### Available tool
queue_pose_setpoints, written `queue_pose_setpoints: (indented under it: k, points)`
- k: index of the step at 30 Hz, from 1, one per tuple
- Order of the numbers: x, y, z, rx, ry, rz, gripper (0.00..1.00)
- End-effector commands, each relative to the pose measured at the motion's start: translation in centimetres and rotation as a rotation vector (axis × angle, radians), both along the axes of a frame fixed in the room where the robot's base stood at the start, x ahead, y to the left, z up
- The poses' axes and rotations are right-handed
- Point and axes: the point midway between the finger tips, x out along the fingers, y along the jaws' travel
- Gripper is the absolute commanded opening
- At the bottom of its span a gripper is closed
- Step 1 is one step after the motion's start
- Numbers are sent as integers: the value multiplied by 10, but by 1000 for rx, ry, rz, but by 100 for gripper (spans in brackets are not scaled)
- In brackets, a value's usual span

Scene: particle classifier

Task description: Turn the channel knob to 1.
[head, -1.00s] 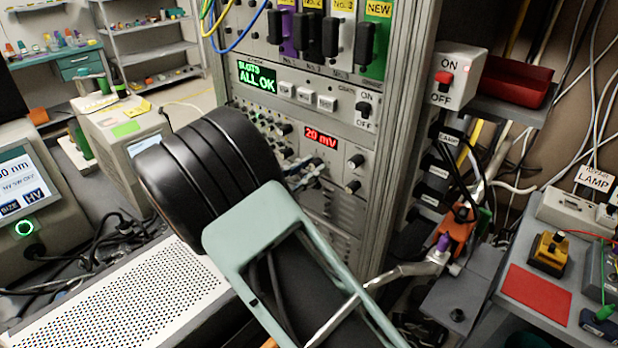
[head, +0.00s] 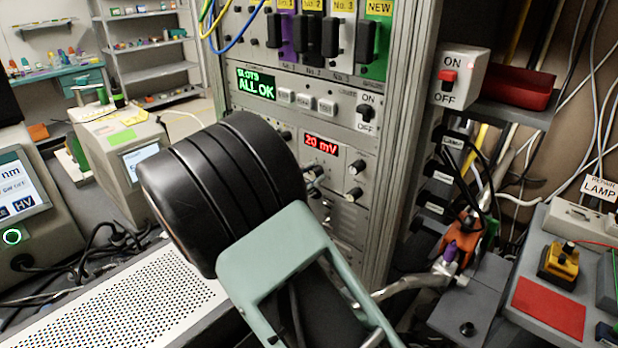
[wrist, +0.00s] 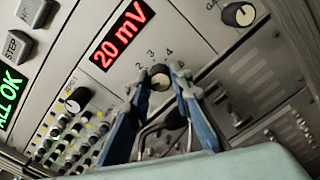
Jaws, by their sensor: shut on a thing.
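The channel knob (wrist: 160,79) is a small black knob with a light face on the grey panel, below the red 20 mV display (wrist: 122,34). The digits 2, 3 and 4 show around its upper side in the wrist view; other markings are hidden by my fingers. My gripper (wrist: 158,84) has its two blue fingertips on either side of this knob and is shut on it. I cannot clearly tell which digit the knob points at. In the head view, my black wrist covers most of the gripper; only a bit of fingertip (head: 314,178) shows by the panel.
Another knob (wrist: 239,14) sits to the right on the panel, and one (wrist: 76,99) to the left beside rows of connectors (wrist: 70,140). The green ALL OK display (head: 256,83) is above. A perforated grey box (head: 120,310) lies below my arm.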

Motion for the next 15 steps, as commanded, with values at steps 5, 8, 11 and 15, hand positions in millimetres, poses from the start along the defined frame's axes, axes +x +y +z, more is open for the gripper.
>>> queue_pose_setpoints:
  k: [5,8,11,15]
  points:
    - [0,0,0,0,1,1,25]
    - [0,0,0,0,1,1,36]
    - [0,0,0,0,1,1,37]
    - [0,0,0,-1,1,0,37]
